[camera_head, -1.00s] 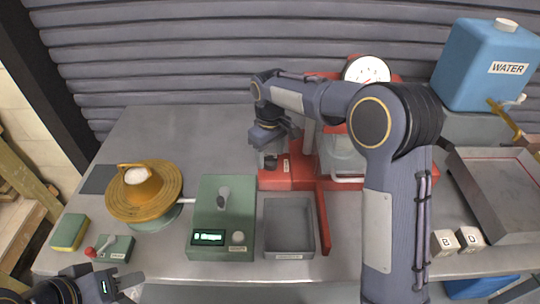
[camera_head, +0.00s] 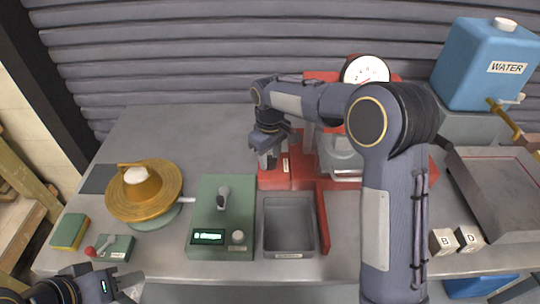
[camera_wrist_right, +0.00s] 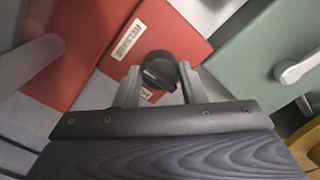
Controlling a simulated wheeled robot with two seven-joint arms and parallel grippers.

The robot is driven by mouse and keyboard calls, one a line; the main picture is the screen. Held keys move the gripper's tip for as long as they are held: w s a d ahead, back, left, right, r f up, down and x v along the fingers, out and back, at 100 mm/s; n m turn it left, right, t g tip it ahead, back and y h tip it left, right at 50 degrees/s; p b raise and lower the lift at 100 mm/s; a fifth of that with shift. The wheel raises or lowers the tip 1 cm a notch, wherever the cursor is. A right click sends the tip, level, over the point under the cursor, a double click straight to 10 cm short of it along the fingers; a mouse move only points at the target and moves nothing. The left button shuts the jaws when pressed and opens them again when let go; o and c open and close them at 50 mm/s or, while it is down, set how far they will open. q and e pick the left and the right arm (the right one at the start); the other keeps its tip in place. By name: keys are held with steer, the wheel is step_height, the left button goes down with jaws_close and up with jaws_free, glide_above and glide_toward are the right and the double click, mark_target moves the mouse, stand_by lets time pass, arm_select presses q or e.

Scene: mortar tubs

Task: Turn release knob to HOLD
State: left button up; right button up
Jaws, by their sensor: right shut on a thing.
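The release knob (camera_wrist_right: 160,72) is a dark round knob on the red machine base (camera_head: 275,180), shown in the right wrist view beside a label reading RELEASE (camera_wrist_right: 128,38). A second small label beside it is partly hidden by a finger. My right gripper (camera_wrist_right: 160,85) is shut on the knob, one finger on each side. In the head view my right gripper (camera_head: 267,160) reaches down to the left part of the red base, and the knob is hidden there. My left gripper (camera_head: 130,287) is at the bottom left, away from the machine, its fingers apart and empty.
A green box with a display (camera_head: 222,215) and a grey tray (camera_head: 290,225) stand in front of the red base. A brass dish (camera_head: 145,200) stands left. A blue water tank (camera_head: 487,65), a metal tray (camera_head: 500,195) and two lettered blocks (camera_head: 455,240) are at right.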

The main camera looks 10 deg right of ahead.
steer(key=shift+n, duration=0.4)
steer(key=n+p, duration=0.1)
steer(key=n, duration=0.2)
steer(key=shift+p, duration=0.3)
steer(key=n+p, duration=0.1)
steer(key=n, duration=0.4)
steer(key=shift+p, duration=0.35)
steer(key=n+p, duration=0.1)
steer(key=n, duration=0.3)
steer(key=shift+n, duration=0.4)
steer(key=shift+n+p, duration=0.65)
steer(key=shift+n, duration=1.65)
steer(key=o, duration=1)
